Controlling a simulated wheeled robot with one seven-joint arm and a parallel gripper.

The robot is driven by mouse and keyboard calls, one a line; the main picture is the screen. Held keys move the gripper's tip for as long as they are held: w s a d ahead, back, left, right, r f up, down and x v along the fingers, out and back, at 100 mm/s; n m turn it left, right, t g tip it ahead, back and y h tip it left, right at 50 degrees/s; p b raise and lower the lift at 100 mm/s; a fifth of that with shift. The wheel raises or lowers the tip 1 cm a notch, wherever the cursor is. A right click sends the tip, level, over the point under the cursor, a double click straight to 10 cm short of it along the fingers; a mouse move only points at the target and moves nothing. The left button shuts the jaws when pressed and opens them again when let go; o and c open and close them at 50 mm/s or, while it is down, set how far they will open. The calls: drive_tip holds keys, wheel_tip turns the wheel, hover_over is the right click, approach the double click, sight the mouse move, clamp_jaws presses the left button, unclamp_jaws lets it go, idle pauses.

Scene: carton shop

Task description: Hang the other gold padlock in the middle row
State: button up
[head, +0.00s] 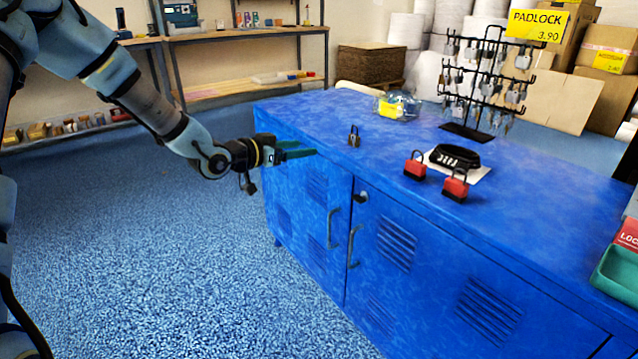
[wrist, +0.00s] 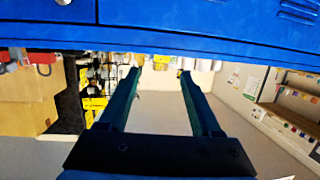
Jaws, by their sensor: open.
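A small padlock with a dark shackle and a brownish gold body (head: 354,136) stands upright on the blue cabinet top, near its left end. The black wire rack (head: 468,131) stands at the back right with several rows of hooks. Several silvery and gold-toned padlocks hang in its rows; single hooks are too small to tell apart. My gripper (head: 303,150) is at the cabinet's left front edge, left of the standing padlock and apart from it. In the wrist view my gripper (wrist: 158,72) has its two green fingers wide apart with nothing between them.
Two red padlocks (head: 415,165) (head: 455,186) and a black lock (head: 455,157) on a white card stand right of the middle. A clear tray (head: 397,106) with yellow items lies behind. A green tray (head: 616,272) is at the right edge. The left-middle cabinet top (head: 340,180) is mostly clear.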

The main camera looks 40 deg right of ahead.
sight(352, 139)
drive_tip(key=shift+s+d+f+m+g+h+b, duration=0.1)
drive_tip(key=shift+s+d+m+g+h+b, duration=0.3)
drive_tip(key=shift+d, duration=1.9)
drive_tip(key=shift+s+d+f+g+h+b, duration=0.2)
drive_tip(key=shift+s+d+h+b, duration=0.5)
drive_tip(key=shift+d, duration=1.6)
drive_tip(key=shift+s+d+f+m+g+h+b, duration=0.2)
drive_tip(key=shift+s+d+b, duration=0.65)
drive_tip(key=shift+d, duration=1.45)
drive_tip(key=shift+r, duration=0.15)
clamp_jaws()
drive_tip(key=shift+r, duration=0.25)
drive_tip(key=shift+a+r+p, duration=0.15)
drive_tip(key=shift+r+p, duration=0.45)
drive_tip(key=shift+r, duration=0.1)
drive_tip(key=shift+r, duration=0.1)
